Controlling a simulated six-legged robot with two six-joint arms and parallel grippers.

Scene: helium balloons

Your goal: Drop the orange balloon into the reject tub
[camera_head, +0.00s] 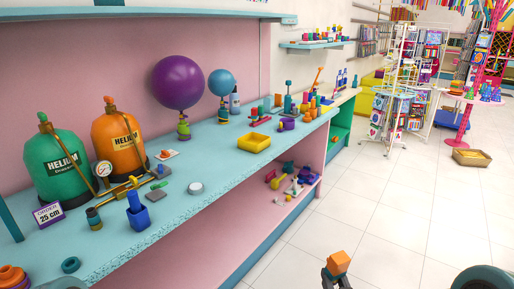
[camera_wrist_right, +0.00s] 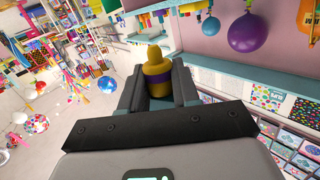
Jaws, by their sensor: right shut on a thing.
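My right gripper (camera_head: 338,275) is at the bottom of the head view, out over the floor in front of the table. It is shut on a small yellow-orange piece (camera_wrist_right: 156,62); in the right wrist view this has a rounded top and a purple band, between the two fingers. In the head view its end shows as an orange block (camera_head: 339,262). No inflated orange balloon shows in either view. A yellow open tub (camera_head: 254,143) stands on the blue table (camera_head: 205,187); I cannot tell if it is the reject tub. My left gripper is out of view.
A purple balloon (camera_head: 178,83) and a blue balloon (camera_head: 222,83) float over the table. A green helium tank (camera_head: 56,165) and an orange one (camera_head: 120,145) stand at left. Small items crowd the table's far end.

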